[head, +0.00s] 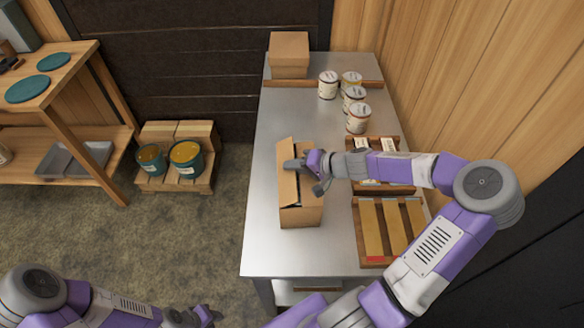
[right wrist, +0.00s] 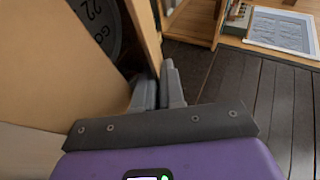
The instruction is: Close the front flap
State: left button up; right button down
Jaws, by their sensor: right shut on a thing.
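An open cardboard box (head: 301,215) stands on the steel table, with a raised flap (head: 288,188) along its left side. My right gripper (head: 292,164) is over the box's far left part. In the right wrist view its fingers (right wrist: 160,88) are shut on the edge of a cardboard flap (right wrist: 145,35). I cannot tell for sure which flap this is. A round can lid (right wrist: 98,25) shows inside the box in that view. My left gripper (head: 203,316) is low at the bottom edge of the head view, away from the box; its jaws are too small to read.
A closed carton (head: 289,52) stands at the table's far end. Several white cans (head: 357,118) stand right of the middle. Wooden crates (head: 381,232) lie right of the box, under my right arm. The steel table (head: 262,245) is clear in front of the box.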

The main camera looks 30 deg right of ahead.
dwell(0.3)
jog(key=c, duration=1.3)
grip_release()
jog(key=p+v, duration=0.2)
jog(key=v, duration=0.4)
jog(key=shift+s+d+r, duration=0.1)
jog(key=shift+s, duration=0.05)
jog(key=shift+s+d+r+p, duration=0.3)
jog(key=shift+s+p, duration=0.1)
jog(key=shift+s, duration=0.1)
jog(key=shift+f, duration=0.1)
jog(key=shift+c, duration=0.5)
